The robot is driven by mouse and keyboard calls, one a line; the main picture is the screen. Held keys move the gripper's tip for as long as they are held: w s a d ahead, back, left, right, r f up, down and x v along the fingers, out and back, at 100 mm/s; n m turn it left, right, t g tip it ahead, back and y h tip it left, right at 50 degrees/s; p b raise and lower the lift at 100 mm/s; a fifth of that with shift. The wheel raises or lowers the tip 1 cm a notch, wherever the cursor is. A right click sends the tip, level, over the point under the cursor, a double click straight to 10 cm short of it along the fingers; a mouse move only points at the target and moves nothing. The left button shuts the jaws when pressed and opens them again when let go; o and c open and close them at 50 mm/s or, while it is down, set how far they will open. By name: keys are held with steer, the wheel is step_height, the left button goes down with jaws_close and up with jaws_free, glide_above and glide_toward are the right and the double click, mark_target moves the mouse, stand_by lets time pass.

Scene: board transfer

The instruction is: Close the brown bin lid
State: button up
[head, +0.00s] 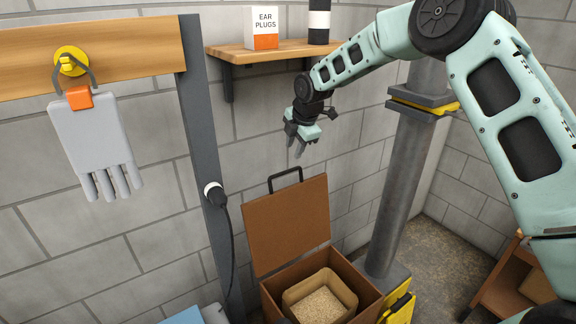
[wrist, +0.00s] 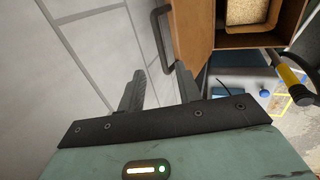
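The brown bin (head: 364,291) stands on the floor by the wall, and its lid (head: 287,228) is raised, leaning back toward the wall. A black handle (head: 285,176) sits on the lid's top edge. A tan inner container with grainy material (head: 320,304) shows inside the open bin. My gripper (head: 298,151) is above the lid handle, apart from it, pointing down. In the wrist view my gripper's fingers (wrist: 160,90) are spread with nothing between them. The lid (wrist: 193,30), its handle (wrist: 160,42) and the bin (wrist: 285,40) also show there, beyond the fingers.
A wooden shelf (head: 270,52) holds an ear plugs box (head: 263,27) and a dark cylinder with a white band. A grey pipe (head: 400,190) stands right of the bin. A grey post (head: 208,150) with a plug and cable is left of the lid. A grey glove hangs farther left.

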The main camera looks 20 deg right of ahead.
mark_target(287, 171)
steer(key=p+x, duration=0.1)
steer(key=x, duration=0.9)
steer(key=shift+s+p, duration=0.1)
steer(key=shift+p, duration=0.25)
jaws_close()
